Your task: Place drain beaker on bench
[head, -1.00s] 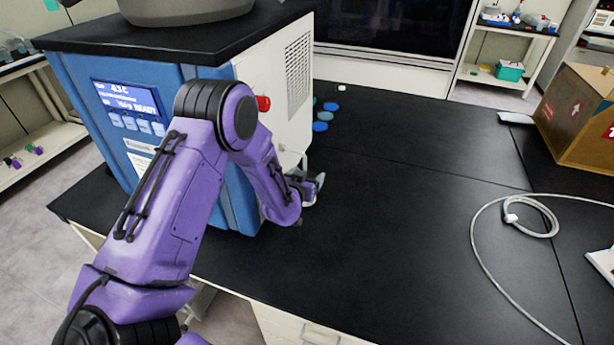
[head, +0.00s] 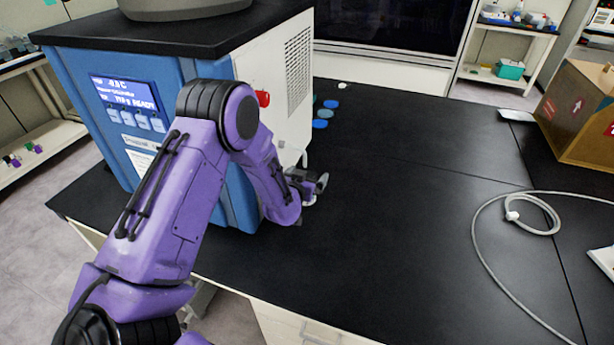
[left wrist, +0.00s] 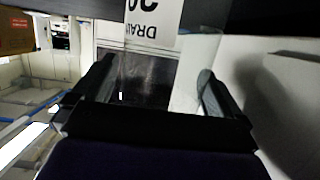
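The drain beaker (left wrist: 152,70) is clear, with a white label reading "DRAIN" upside down in the left wrist view. My left gripper (left wrist: 155,92) has its two dark fingers on either side of the beaker, and both appear to meet the glass. In the head view my left gripper (head: 318,184) is low over the bench (head: 400,215), at the right side of the freeze dryer (head: 216,130). Only a small pale part of the beaker (head: 309,203) shows below it. Whether the beaker touches the bench is unclear. My right gripper is not in view.
A tube end shows on the dryer's side just behind my left gripper. Blue round lids (head: 320,124) lie on the bench farther back. A white coiled hose (head: 535,215) and a cardboard box (head: 580,115) are at the right. The middle of the bench is clear.

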